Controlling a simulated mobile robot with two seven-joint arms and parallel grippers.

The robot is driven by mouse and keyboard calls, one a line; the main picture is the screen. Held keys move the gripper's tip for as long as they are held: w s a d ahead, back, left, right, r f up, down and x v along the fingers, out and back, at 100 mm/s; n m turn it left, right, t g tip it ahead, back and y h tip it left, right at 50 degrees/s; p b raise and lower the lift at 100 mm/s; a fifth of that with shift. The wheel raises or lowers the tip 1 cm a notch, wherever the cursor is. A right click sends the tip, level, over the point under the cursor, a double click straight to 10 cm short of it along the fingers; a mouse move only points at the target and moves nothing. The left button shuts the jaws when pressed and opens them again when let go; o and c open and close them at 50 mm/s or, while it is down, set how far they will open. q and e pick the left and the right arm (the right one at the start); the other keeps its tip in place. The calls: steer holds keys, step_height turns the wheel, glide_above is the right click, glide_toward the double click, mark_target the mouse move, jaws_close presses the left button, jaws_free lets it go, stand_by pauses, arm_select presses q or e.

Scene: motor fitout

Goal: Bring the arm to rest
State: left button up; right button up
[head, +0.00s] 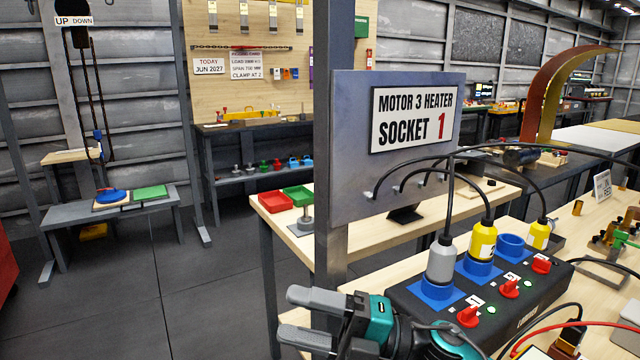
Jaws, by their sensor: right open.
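My right gripper (288,313) is at the bottom centre of the head view. Its two grey fingers point left and stand apart, with nothing between them. It is in front of the grey post and to the left of the black socket box (545,290). A grey plug (441,259) stands upright in the box's nearest blue socket, and a yellow plug (483,241) in the one behind it. A third blue socket (511,245) shows no plug in it. My left gripper is out of view.
A sign reading "MOTOR 3 HEATER SOCKET 1" (415,119) hangs on a grey post (329,130). Black cables run from its panel to the plugs. Another yellow plug (540,234) stands behind the box. Red (276,201) and green trays sit on the bench behind.

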steer(key=d+f+m+t+h, duration=1.1)
steer(key=f+m+t, duration=0.3)
steer(key=m, duration=0.9)
steer(key=s+d+f+m+g+h+p, duration=0.1)
steer(key=s+d+f+m+g+h, duration=0.3)
steer(key=s+f, duration=0.9)
steer(key=d+f+m+h, duration=0.1)
steer(key=d+m+h, duration=0.2)
steer(key=d+m, duration=0.1)
steer(key=shift+s+d+f+m+g, duration=0.25)
steer(key=shift+d+m+g, duration=0.15)
steer(key=shift+m, duration=0.2)
